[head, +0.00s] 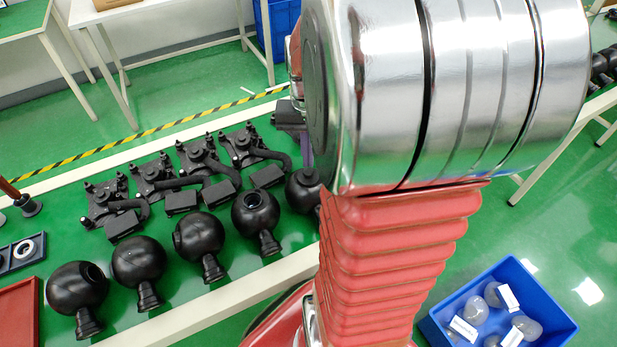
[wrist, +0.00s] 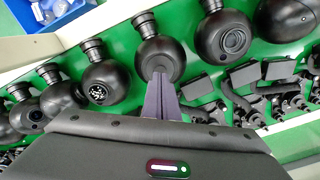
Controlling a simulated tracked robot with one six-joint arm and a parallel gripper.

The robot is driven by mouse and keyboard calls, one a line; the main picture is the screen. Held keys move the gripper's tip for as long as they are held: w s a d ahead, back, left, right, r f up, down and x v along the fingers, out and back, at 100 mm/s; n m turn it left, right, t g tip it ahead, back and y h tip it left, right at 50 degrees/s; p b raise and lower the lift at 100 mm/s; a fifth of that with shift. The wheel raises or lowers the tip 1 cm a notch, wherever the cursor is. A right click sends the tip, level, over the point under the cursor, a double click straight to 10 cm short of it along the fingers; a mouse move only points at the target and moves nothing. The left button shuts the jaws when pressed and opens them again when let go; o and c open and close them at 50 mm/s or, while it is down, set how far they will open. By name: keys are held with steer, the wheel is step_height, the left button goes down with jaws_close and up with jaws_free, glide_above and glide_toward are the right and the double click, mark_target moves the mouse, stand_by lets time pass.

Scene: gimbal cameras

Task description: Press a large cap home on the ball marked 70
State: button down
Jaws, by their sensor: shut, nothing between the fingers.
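My gripper (wrist: 160,80) is shut and empty, its two purple fingers together. In the wrist view the fingertips are at a flat, round dark face on a black ball (wrist: 148,50); touching or just above, I cannot tell. This face may be a cap, but the fingers cover part of it. In the head view this ball (head: 303,192) is partly hidden by my arm, and only a bit of purple finger shows above it. No number 70 is readable on any ball. A ball left of it in the wrist view (wrist: 108,75) has an opening with white specks.
More black balls on necks (head: 198,238) stand in a row on the green table, with black bracket assemblies (head: 205,160) behind. A grey tray with a ring (head: 25,250) and a red tray (head: 18,312) lie at left. A blue bin (head: 435,330) holds pale rounded pieces.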

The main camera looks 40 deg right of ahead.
steer(key=shift+r, duration=2.4)
steer(key=s+a+r+n+t, duration=0.2)
steer(key=a+r+n, duration=0.1)
steer(key=a, duration=0.8)
steer(key=s+a+r+n+t, duration=0.2)
steer(key=a+n, duration=0.4)
steer(key=a, duration=0.6)
steer(key=shift+r+t, duration=0.5)
steer(key=shift+t, duration=0.3)
